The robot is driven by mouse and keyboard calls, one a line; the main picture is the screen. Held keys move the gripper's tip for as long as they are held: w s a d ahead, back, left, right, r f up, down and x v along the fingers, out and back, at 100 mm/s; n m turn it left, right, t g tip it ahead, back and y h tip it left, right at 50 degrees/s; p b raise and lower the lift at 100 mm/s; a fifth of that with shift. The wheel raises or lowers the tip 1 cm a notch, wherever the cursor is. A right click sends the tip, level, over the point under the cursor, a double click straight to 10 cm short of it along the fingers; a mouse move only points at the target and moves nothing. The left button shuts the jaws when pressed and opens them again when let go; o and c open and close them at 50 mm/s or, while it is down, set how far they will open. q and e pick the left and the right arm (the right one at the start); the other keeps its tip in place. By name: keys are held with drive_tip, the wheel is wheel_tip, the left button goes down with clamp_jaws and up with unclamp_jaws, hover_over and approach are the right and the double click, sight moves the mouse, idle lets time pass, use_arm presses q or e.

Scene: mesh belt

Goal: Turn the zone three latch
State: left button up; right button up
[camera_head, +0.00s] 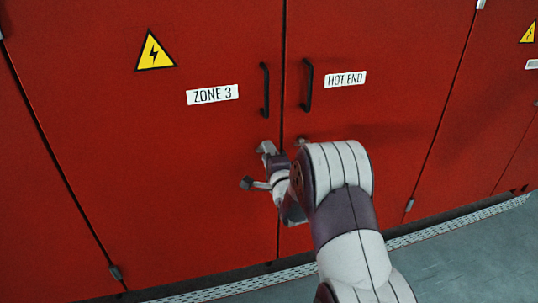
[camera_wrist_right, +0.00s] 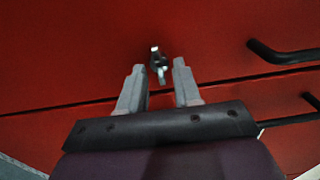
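The zone three door (camera_head: 130,190) is a red panel with a "ZONE 3" label (camera_head: 212,94). In the wrist view a small metal latch (camera_wrist_right: 158,65) sits on the red door near the seam. My right gripper (camera_head: 258,166) is at the door's lower right part, below the handle. In the wrist view the right gripper (camera_wrist_right: 158,67) is open, with one finger on each side of the latch and a visible gap to each. In the head view the latch is hidden by the gripper and arm. My left gripper is not in view.
A black handle (camera_head: 265,90) is on the zone three door. Another black handle (camera_head: 308,85) is on the neighbouring door, beside a "HOT END" label (camera_head: 345,79). A small fitting (camera_head: 302,141) shows there, partly covered by my arm. A grey floor (camera_head: 475,255) lies in front.

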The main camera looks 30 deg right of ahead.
drive_tip(key=shift+s, duration=0.15)
drive_tip(key=b+v, duration=0.1)
drive_tip(key=v, duration=1.1)
drive_tip(key=shift+s, duration=0.25)
